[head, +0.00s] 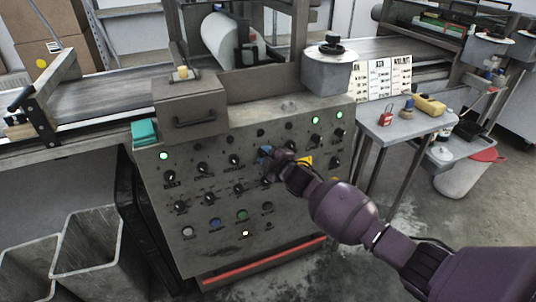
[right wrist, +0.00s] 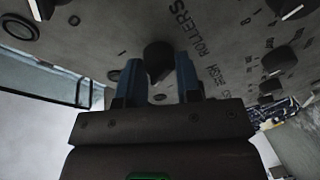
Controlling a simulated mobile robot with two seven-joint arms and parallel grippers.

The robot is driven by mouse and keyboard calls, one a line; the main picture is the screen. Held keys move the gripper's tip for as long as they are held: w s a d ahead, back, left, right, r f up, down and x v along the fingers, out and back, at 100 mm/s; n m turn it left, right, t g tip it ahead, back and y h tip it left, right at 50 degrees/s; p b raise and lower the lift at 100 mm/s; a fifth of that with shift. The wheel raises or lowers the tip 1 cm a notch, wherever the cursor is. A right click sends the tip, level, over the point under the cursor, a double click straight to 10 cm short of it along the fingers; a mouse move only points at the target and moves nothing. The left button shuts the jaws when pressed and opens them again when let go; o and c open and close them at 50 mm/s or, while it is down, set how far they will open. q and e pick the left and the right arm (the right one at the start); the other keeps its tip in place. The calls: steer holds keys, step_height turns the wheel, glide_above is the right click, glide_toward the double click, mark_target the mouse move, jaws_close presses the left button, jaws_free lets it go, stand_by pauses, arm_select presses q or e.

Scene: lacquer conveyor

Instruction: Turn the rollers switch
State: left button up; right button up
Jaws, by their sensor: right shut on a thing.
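The control panel (head: 150,172) faces me in the head view, with rows of black knobs, buttons and green lamps. My right gripper (head: 266,152) reaches the middle of the panel from the right. In the right wrist view, its two blue fingers (right wrist: 158,82) are shut on a black knob (right wrist: 158,55), one on each side. The printed word ROLLERS shows near this knob in the wrist view. In the head view the gripper hides the knob, and its pointer direction cannot be told. My left gripper is not in view.
Other black knobs (head: 234,160) sit close around the gripper. A teal box (head: 144,132) is at the panel's upper left corner. A side table (head: 405,124) with a red padlock (head: 386,117) stands at the right. Grey bins (head: 88,250) stand at lower left.

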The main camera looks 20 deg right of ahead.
steer(key=shift+n, duration=0.4)
steer(key=o, duration=0.9)
steer(key=shift+s+r+p, duration=0.15)
steer(key=shift+s+p, duration=0.15)
steer(key=p+v, duration=0.2)
steer(key=v, duration=0.8)
steer(key=shift+s+d+p, duration=0.1)
steer(key=shift+p, duration=0.25)
